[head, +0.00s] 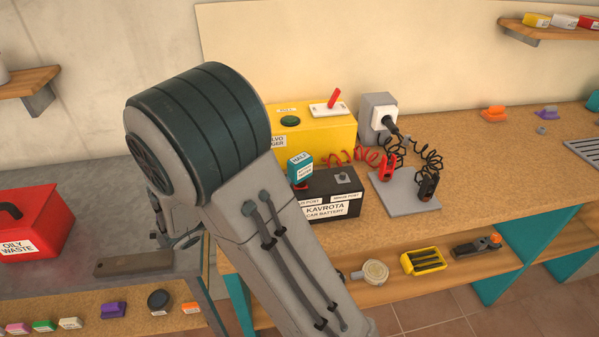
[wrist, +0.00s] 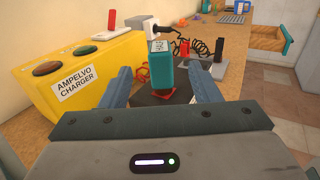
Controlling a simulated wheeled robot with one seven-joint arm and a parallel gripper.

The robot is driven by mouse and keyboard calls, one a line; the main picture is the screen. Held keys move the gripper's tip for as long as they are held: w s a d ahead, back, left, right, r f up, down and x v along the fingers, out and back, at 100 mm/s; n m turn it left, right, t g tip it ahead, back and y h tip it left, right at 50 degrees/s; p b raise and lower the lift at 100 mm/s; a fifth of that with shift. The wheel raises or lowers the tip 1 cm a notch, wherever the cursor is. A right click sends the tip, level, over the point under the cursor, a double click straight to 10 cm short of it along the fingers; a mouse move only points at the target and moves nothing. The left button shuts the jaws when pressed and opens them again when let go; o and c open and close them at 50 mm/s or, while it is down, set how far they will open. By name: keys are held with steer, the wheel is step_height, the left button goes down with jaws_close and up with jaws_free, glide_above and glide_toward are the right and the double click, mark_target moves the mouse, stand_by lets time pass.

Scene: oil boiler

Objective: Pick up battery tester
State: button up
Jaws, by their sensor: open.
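The battery tester looks to be the small teal box with a white label (head: 300,167), standing on the left part of the black car battery (head: 330,207) in the head view. It also shows upright in the wrist view (wrist: 162,72), near the middle. My gripper (wrist: 161,76) is open, with one blue-grey finger on each side of the tester in the picture. I cannot tell whether the tester is fully between the fingers or beyond them. In the head view my own arm hides the gripper.
A yellow charger (head: 318,130) stands behind the battery and to the left in the wrist view. Red and black clamps (head: 428,184) with coiled cables are on a grey plate to the right. A red oily waste box (head: 35,222) stands far left. The bench's right part is mostly clear.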

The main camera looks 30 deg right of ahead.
mark_target(309, 154)
steer(key=p+x, duration=0.1)
steer(key=x, duration=1)
steer(key=shift+r, duration=0.1)
steer(key=c, duration=1.2)
